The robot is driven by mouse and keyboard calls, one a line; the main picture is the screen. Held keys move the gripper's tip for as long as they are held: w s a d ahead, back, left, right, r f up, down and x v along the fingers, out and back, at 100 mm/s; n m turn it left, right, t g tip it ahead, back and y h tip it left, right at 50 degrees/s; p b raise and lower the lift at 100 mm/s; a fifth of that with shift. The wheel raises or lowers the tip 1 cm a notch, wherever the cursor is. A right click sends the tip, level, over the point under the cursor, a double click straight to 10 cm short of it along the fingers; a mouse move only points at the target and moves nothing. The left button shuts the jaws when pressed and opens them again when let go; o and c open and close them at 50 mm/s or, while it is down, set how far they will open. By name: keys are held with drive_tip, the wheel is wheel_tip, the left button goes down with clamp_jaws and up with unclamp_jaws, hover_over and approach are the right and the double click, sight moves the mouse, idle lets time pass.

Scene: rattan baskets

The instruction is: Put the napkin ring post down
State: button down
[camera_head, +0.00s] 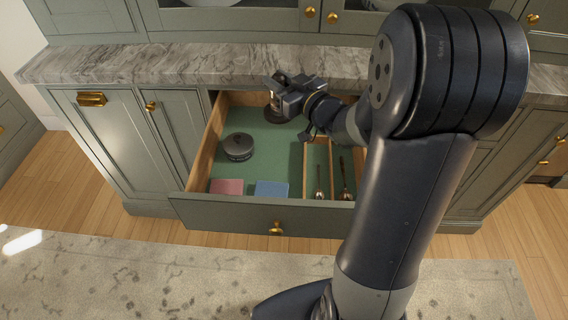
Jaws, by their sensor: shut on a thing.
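My gripper (276,88) reaches in from the right over the back of the open drawer. It is shut on the napkin ring post (277,115). The post's dark round base shows just below the jaws, and a small pale part shows between them. The jaws hide most of its upper part. The base is over or on the green drawer floor near the back wall; I cannot tell whether it touches.
The open drawer (234,200) has a green floor. A dark round lidded pot (238,147) stands at left, with a pink item (227,187) and a blue item (271,189) in front. Wooden dividers (305,165) hold utensils at right. The marble counter (170,64) edge lies behind.

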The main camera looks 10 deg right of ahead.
drive_tip(key=shift+d+r, duration=0.15)
drive_tip(key=shift+d, duration=0.15)
drive_tip(key=shift+d+b, duration=0.1)
drive_tip(key=shift+b, duration=0.25)
wheel_tip(320, 180, down, 10)
drive_tip(key=shift+r+b, duration=0.15)
drive_tip(key=shift+b, duration=0.9)
drive_tip(key=shift+f+b, duration=0.45)
drive_tip(key=shift+b, duration=0.1)
drive_tip(key=shift+f, duration=0.15)
drive_tip(key=c, duration=1.1)
unclamp_jaws()
